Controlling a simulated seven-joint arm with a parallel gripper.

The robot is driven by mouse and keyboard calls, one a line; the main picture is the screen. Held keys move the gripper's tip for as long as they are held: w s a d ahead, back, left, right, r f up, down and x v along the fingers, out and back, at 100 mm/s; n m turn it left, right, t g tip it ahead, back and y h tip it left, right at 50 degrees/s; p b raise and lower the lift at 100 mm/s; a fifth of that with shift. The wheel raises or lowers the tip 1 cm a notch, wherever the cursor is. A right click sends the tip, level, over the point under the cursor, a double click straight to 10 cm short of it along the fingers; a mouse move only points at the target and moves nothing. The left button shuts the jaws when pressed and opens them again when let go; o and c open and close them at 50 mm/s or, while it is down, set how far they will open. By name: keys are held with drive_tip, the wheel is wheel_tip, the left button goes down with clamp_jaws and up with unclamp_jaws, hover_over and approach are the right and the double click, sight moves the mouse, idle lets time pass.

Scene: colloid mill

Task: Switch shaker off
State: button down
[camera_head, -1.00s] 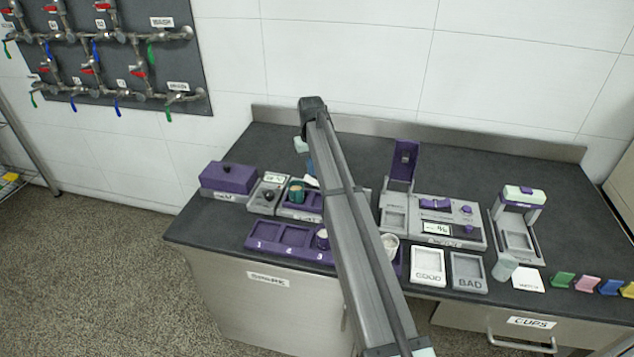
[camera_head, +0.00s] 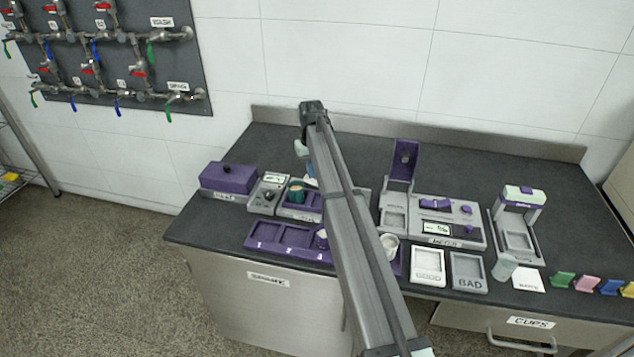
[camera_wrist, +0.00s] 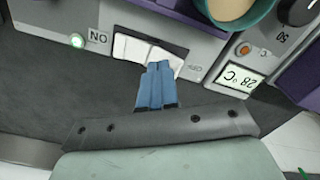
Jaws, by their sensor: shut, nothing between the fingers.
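The shaker (camera_head: 286,213) is a grey unit with a purple top, and my arm hides its right part in the head view. In the wrist view its front panel (camera_wrist: 208,47) carries a white rocker switch (camera_wrist: 132,47), with ON marked at the left and OFF at the right. A green lamp (camera_wrist: 77,41) glows beside ON. My gripper (camera_wrist: 157,68) is shut and empty, its blue fingertips at the switch's lower edge, toward the OFF half. I cannot tell whether they touch it. A teal cup (camera_head: 296,191) of pale contents stands on the shaker.
A grey unit with a dial (camera_head: 266,194) and a 28 °C display (camera_wrist: 238,78) adjoins the shaker. A purple numbered rack (camera_head: 277,238) lies in front. A purple-lidded box (camera_head: 229,178) stands at left. The back of the dark counter (camera_head: 350,143) is clear.

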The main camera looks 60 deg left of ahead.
drive_tip(key=shift+f, duration=0.95)
idle(0.6)
drive_tip(key=shift+r, duration=3.5)
